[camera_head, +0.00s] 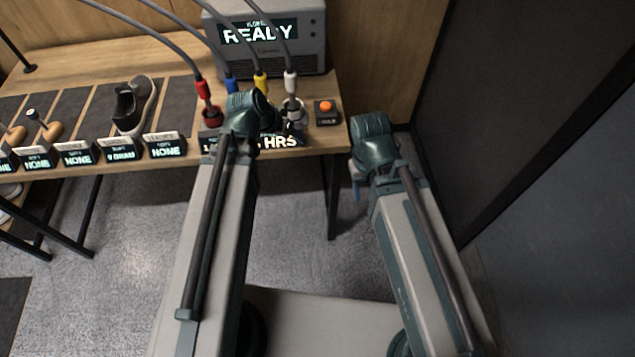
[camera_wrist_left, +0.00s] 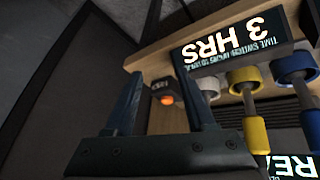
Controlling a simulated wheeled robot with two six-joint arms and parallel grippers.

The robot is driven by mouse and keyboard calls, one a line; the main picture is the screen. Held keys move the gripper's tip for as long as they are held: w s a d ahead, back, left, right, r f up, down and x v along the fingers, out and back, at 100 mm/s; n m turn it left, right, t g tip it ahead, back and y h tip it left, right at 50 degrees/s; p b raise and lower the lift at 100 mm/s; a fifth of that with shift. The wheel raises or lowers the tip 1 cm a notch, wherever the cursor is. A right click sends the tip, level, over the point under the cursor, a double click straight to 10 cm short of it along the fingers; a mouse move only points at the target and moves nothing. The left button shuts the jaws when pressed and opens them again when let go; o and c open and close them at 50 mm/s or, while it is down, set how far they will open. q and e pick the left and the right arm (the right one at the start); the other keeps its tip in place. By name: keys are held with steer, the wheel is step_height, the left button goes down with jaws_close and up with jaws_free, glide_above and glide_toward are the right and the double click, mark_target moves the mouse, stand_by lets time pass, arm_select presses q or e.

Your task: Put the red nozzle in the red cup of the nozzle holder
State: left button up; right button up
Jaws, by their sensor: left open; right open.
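The red nozzle (camera_head: 203,89) hangs on a grey hose and points down, its tip at the red cup (camera_head: 212,117) of the nozzle holder. It looks seated in that cup, but the depth is hard to tell. My left gripper (camera_wrist_left: 155,76) is open, with nothing between its fingers. In the head view it is mostly hidden by its own wrist, right of the red cup, near the holder's front. The red nozzle and red cup are not in the left wrist view. My right gripper (camera_head: 358,188) is open and empty, hanging beyond the table's right end.
Blue (camera_head: 231,85), yellow (camera_head: 260,82) and white (camera_head: 291,80) nozzles stand beside the red one. A button box (camera_head: 326,112) is at the table's right end. A sneaker (camera_head: 135,104) and label displays (camera_head: 121,149) are to the left. The machine (camera_head: 270,60) stands behind.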

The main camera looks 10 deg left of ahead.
arm_select(q)
steer(key=s+d+f+g+y, duration=0.2)
steer(key=s+d+g+y, duration=0.2)
steer(key=s+d, duration=0.5)
steer(key=shift+s+f+m+g+y, duration=0.35)
steer(key=shift+s+g, duration=0.35)
steer(key=shift+s, duration=1.25)
